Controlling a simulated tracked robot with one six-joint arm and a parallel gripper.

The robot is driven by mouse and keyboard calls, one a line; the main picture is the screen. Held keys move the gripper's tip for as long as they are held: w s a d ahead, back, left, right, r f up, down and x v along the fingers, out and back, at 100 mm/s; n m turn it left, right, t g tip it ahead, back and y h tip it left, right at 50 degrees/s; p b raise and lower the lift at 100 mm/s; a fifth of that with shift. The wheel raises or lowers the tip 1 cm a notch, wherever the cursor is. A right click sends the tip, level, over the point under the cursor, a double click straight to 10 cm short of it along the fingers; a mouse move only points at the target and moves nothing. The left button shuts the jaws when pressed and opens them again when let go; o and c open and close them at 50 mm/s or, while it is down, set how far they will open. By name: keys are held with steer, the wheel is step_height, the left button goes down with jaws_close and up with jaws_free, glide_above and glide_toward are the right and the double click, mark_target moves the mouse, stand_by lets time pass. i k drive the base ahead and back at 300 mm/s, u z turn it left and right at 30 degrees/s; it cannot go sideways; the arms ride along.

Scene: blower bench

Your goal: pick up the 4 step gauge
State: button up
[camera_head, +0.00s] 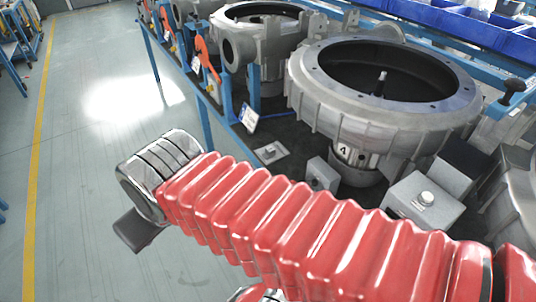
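No object here is plainly recognisable as the step gauge. A large grey ring-shaped blower housing (320,95) stands on the bench, and a tag with the number 4 (342,150) shows on its lower column. In front of it are a grey block with a light round knob (425,200), a smaller grey block (320,175) and a flat grey plate with a small knob (271,152). I cannot tell whether any of these is the gauge. My red bellows-covered arm crosses the foreground below them, hiding part of the bench's near side. My gripper's fingers do not show.
A second grey housing (239,52) stands farther back on the blue-framed bench (213,122). Dark blocks (462,165) and a black knob (513,88) are at the right. Blue bins (460,25) line the back. Clear grey floor (95,150) with a yellow line (38,140) lies left.

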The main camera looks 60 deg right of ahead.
mark_target(270, 151)
steer(key=z, duration=0.05)
steer(key=i, duration=1)
steer(key=u, duration=0.05)
